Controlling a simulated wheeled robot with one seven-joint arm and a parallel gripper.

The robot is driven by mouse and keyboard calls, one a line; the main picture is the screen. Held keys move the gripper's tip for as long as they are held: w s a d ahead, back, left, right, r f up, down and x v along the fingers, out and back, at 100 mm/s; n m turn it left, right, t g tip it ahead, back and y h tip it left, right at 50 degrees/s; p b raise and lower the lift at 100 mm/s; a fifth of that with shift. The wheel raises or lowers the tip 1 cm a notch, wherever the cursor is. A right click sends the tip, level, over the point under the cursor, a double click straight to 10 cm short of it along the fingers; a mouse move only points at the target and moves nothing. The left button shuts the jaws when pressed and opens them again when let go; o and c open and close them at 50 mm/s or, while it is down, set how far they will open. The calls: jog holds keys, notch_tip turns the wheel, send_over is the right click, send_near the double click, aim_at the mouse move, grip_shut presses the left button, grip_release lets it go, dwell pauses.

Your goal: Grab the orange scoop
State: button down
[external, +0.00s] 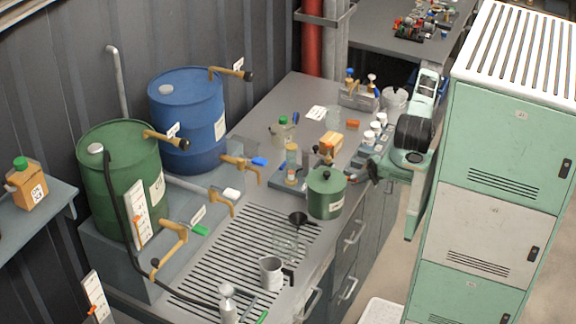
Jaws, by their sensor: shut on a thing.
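My gripper (372,170) is at the right edge of the grey bench, just right of the green lidded pot (326,194). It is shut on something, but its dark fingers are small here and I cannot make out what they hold. I cannot pick out the orange scoop with certainty. A small orange-red piece (352,124) lies on the bench behind the gripper, too small to name. An orange-tan block-like container (331,144) stands behind the pot.
White-lidded jars (376,126) stand close behind my gripper. Blue (187,110) and green (118,185) drums with taps stand at left. A black funnel (298,218) and grey mug (271,272) are on the slotted drain area. A green locker (500,150) stands close to my arm's right.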

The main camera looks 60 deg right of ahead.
notch_tip(320, 180, up, 27)
jog(key=p, duration=1.5)
jog(key=shift+p, duration=0.4)
